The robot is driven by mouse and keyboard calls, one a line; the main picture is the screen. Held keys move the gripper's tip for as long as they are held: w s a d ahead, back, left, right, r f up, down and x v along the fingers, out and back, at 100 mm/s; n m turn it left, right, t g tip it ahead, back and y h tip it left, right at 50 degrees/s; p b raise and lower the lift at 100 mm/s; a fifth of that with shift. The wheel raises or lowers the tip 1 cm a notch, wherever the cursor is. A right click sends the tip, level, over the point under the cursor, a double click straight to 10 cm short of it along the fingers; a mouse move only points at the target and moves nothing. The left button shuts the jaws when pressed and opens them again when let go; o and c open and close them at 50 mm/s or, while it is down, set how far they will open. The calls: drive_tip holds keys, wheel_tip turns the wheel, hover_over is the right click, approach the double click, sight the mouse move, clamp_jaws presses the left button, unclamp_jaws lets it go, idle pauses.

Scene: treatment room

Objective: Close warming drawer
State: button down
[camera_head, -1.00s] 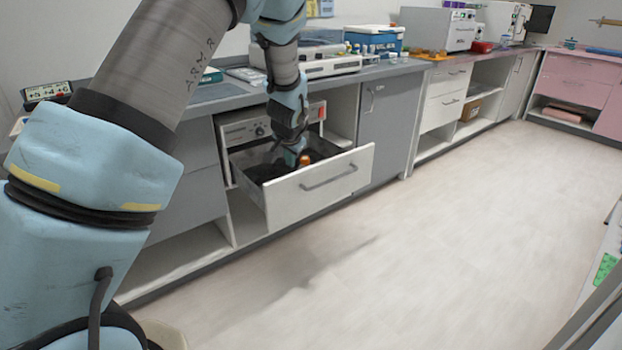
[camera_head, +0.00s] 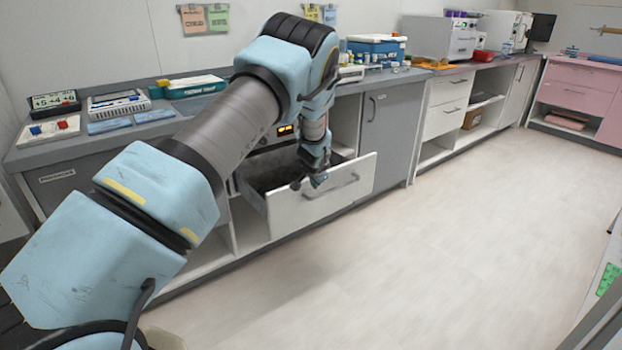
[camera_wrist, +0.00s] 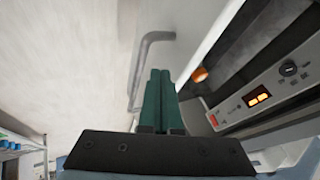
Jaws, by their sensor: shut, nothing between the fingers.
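The warming drawer (camera_head: 355,180) stands pulled out below the counter, with a pale front and a dark inside. Its grey bar handle (camera_head: 333,187) is on the front face. In the wrist view the drawer front (camera_wrist: 203,28) runs along the upper middle and the handle (camera_wrist: 147,55) curves out to its left. My gripper (camera_head: 319,183) is at the drawer front, near its top edge and handle. Its green fingers (camera_wrist: 160,75) are together and empty. I cannot tell whether they touch the panel. Part of the drawer is hidden behind my wrist.
The warming unit's control panel (camera_wrist: 262,97), with a lit orange display and dark knob, is behind the drawer. An orange-ended object (camera_wrist: 199,74) shows inside the drawer. A grey cabinet door (camera_head: 390,135) adjoins on the right. The floor (camera_head: 450,240) in front is clear.

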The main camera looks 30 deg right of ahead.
drive_tip(key=shift+w+a, duration=0.15)
drive_tip(key=shift+w, duration=0.8)
drive_tip(key=shift+w, duration=0.1)
